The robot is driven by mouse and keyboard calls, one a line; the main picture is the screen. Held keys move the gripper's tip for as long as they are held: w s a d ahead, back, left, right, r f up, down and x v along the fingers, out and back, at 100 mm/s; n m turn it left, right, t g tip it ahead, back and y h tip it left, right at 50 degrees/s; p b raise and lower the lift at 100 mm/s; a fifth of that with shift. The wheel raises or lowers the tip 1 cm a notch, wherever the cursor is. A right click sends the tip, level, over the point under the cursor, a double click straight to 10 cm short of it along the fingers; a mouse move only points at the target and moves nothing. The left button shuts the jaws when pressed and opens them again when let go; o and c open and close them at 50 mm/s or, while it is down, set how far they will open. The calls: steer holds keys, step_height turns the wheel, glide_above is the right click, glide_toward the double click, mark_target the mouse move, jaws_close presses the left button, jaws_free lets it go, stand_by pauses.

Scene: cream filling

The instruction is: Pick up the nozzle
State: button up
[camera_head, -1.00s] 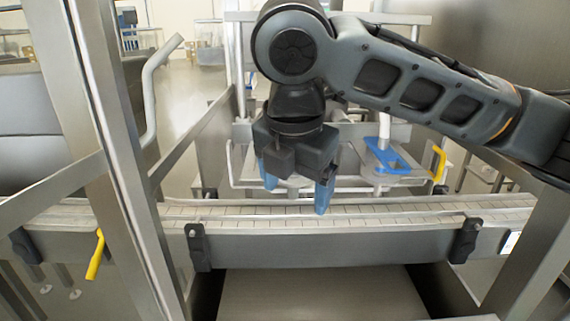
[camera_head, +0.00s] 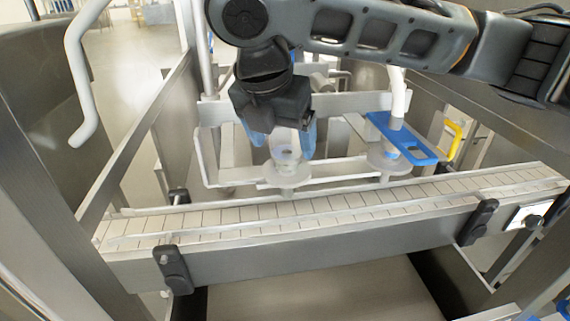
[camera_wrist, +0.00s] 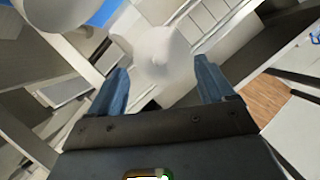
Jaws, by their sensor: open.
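The nozzle (camera_head: 287,160) is a pale, translucent piece with a wide round flange, hanging behind and above the conveyor belt in the head view. In the wrist view the nozzle (camera_wrist: 158,50) shows as a white cone with a rounded tip. My gripper (camera_head: 283,138) points down with its blue fingers apart, one on each side of the nozzle. In the wrist view my gripper (camera_wrist: 160,72) also has the nozzle between its fingers, with gaps on both sides. The upper part of the nozzle is hidden behind my gripper.
A second flanged outlet (camera_head: 387,162) with a blue bracket (camera_head: 402,138) and a white pipe (camera_head: 397,95) stands to the right. The slatted conveyor belt (camera_head: 340,203) runs across in front. Metal frame bars surround the area. A yellow handle (camera_head: 455,140) is at right.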

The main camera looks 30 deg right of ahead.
mark_target(286, 152)
steer(key=shift+p+x, duration=0.3)
steer(key=shift+x, duration=2.05)
steer(key=shift+d+r, duration=0.1)
steer(key=shift+c, duration=0.5)
steer(key=c, duration=1.2)
steer(key=shift+o, duration=0.2)
steer(key=shift+r+b, duration=0.4)
steer(key=shift+r, duration=4.65)
